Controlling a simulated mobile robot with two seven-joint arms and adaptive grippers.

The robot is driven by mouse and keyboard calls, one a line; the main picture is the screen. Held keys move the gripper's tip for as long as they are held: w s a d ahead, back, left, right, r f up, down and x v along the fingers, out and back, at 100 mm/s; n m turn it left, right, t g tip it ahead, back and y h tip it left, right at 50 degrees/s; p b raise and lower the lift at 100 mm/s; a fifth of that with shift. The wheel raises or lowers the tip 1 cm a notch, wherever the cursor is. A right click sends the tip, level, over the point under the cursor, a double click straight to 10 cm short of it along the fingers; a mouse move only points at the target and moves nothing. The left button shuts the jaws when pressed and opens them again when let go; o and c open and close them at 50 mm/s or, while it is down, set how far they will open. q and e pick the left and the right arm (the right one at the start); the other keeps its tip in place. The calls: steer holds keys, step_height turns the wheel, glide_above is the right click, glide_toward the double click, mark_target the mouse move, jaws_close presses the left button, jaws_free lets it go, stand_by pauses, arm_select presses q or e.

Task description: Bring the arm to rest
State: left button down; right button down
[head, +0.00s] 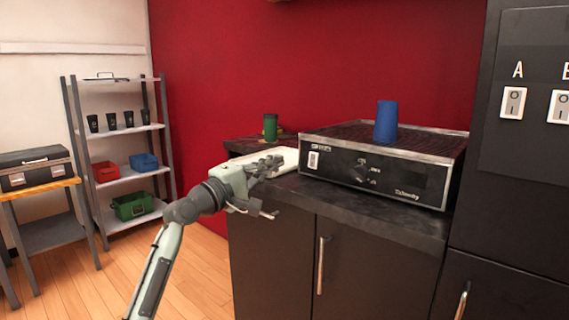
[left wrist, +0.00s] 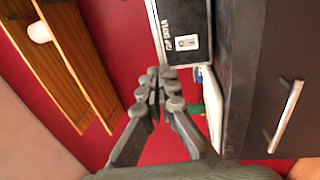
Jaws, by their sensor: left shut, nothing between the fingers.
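My left arm comes in from the lower left in the head view. Its gripper (head: 268,165) is shut and empty, in front of the counter (head: 400,227) near its left end. In the left wrist view the closed fingers (left wrist: 163,82) meet with nothing between them. My right gripper is not in view.
A blue cup (head: 387,122) stands upside down on the machine. A green cup (head: 270,127) stands behind the gripper, near a white flat thing (head: 287,158). Cabinet handles (head: 321,265) stick out below. A shelf rack (head: 125,175) and a toolbox (head: 35,168) stand left; floor between is clear.

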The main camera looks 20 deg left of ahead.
arm_select(q)
steer(key=shift+s+a, duration=0.1)
steer(key=shift+s, duration=0.2)
steer(key=s+d+f+m+g+y, duration=0.1)
steer(key=s+f+m+g, duration=0.15)
steer(key=f, duration=1.05)
steer(key=s+f+m+g+y, duration=0.2)
steer(key=s+f+g, duration=0.15)
steer(key=f, duration=0.85)
steer(key=s+d+f+m+g+y, duration=0.1)
steer(key=s+f+m+g, duration=0.2)
steer(key=f, duration=1)
steer(key=s+f+m+g+y, duration=0.2)
steer(key=s+f+m+g, duration=0.1)
steer(key=s+f, duration=0.9)
steer(key=s+a+f+m+g+y, duration=0.1)
steer(key=s+f+m+g, duration=0.2)
steer(key=s+f, duration=0.8)
steer(key=s+m, duration=0.2)
steer(key=s, duration=0.4)
steer(key=shift+s+f+g+y, duration=0.15)
steer(key=shift+f+g+y, duration=0.2)
steer(key=shift+g+y, duration=0.05)
